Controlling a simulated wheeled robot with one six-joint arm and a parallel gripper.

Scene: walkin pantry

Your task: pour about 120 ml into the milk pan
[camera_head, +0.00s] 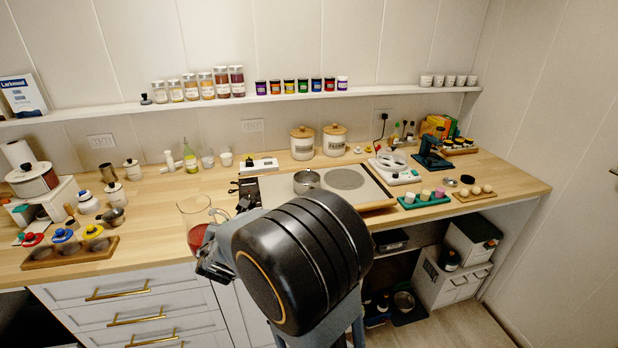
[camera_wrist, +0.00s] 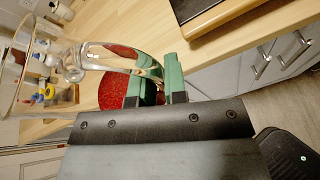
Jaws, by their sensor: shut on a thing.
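A clear glass jug (camera_head: 193,211) with red liquid low inside stands out in the head view at the counter's front edge. It also shows in the wrist view (camera_wrist: 75,60), close up, with its red liquid (camera_wrist: 118,88) behind the handle. My gripper (camera_wrist: 172,82) is shut on the jug's handle with its green pads. In the head view my gripper is mostly hidden behind my dark arm. The small metal milk pan (camera_head: 306,182) sits on the left side of the hob, to the right of the jug and apart from it. The inside of the pan is hard to make out.
The hob (camera_head: 372,192) has a free round plate (camera_head: 345,179) right of the pan. Two lidded canisters (camera_head: 318,142) stand behind it.

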